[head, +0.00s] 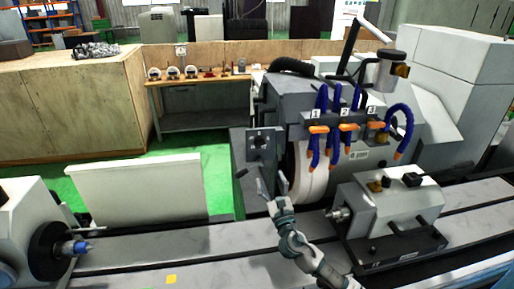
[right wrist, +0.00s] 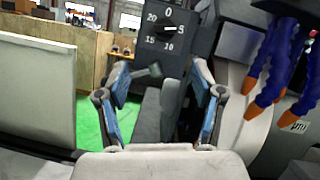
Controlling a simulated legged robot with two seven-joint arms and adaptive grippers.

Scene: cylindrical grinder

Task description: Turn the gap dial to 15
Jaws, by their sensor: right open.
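The gap dial sits on a dark square panel (head: 261,145) on the grinder's front, left of the grinding wheel. In the right wrist view the dial panel (right wrist: 167,38) shows the numbers 0, 5, 10, 15 and 20 in a ring. A small dark pointer at its middle seems to point right, towards 5. My right gripper (head: 271,187) is open and empty, below and in front of the panel, apart from it. In the right wrist view its two blue-padded fingers (right wrist: 161,78) are spread, with the dial beyond and above them. My left gripper is not in view.
A dark handle (right wrist: 148,71) juts out below the dial. The grinding wheel (head: 311,175) and blue hoses with orange nozzles (head: 334,140) are to the right. The tailstock (head: 390,205) stands right on the machine bed. A pale panel (head: 135,190) stands left.

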